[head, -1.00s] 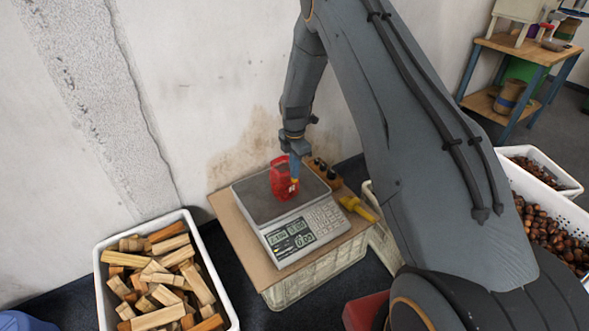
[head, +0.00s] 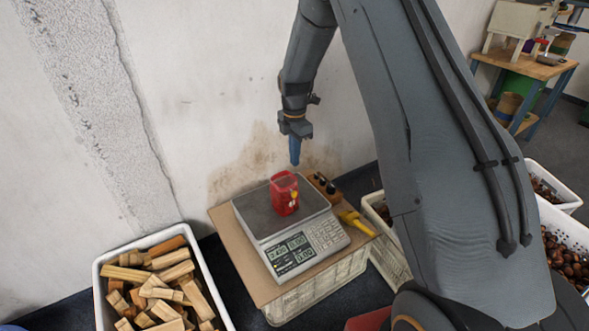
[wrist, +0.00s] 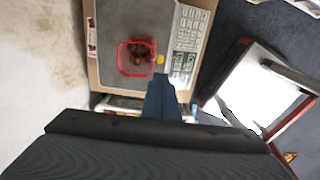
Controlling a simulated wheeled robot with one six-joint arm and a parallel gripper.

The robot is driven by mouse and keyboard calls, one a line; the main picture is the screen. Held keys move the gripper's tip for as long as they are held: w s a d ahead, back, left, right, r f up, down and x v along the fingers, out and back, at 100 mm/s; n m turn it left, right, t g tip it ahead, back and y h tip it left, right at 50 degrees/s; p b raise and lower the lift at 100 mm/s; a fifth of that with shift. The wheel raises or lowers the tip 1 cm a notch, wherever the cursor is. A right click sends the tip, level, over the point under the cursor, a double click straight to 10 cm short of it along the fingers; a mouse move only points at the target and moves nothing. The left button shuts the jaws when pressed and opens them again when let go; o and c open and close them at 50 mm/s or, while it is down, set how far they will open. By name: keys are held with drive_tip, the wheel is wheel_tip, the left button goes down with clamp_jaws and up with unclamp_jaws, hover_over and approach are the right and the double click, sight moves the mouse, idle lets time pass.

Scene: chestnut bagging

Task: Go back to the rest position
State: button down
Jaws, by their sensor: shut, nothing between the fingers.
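My gripper (head: 295,152) is shut and empty. It points down in the air above the back of the scale, apart from the red bag. In the wrist view my gripper (wrist: 160,82) shows as blue fingers held together. The red bag (head: 284,196) stands upright on the plate of the scale (head: 256,212). In the wrist view the open red bag (wrist: 123,58) shows brown chestnuts (wrist: 142,55) inside. The scale's display (head: 290,251) is lit, but its digits are too small to read surely.
The scale stands on a board over a pale crate (head: 318,290). A yellow tool (head: 357,222) and a block with dark knobs (head: 326,186) lie beside it. A crate of wood pieces (head: 107,268) is at left. Crates of chestnuts (head: 567,262) are at right. A wall is close behind.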

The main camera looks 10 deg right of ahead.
drive_tip(key=s+r+m+p, duration=0.2)
drive_tip(key=s+r+m, duration=1)
drive_tip(key=s, duration=0.6)
drive_tip(key=s+r+m+p, duration=0.1)
drive_tip(key=s+r+m, duration=0.1)
drive_tip(key=s+m, duration=0.3)
drive_tip(key=s+r+m+p, duration=0.1)
drive_tip(key=s+m, duration=0.3)
drive_tip(key=s, duration=0.9)
drive_tip(key=shift+a+r+m, duration=0.2)
drive_tip(key=shift+r+m, duration=0.2)
drive_tip(key=shift+r, duration=0.1)
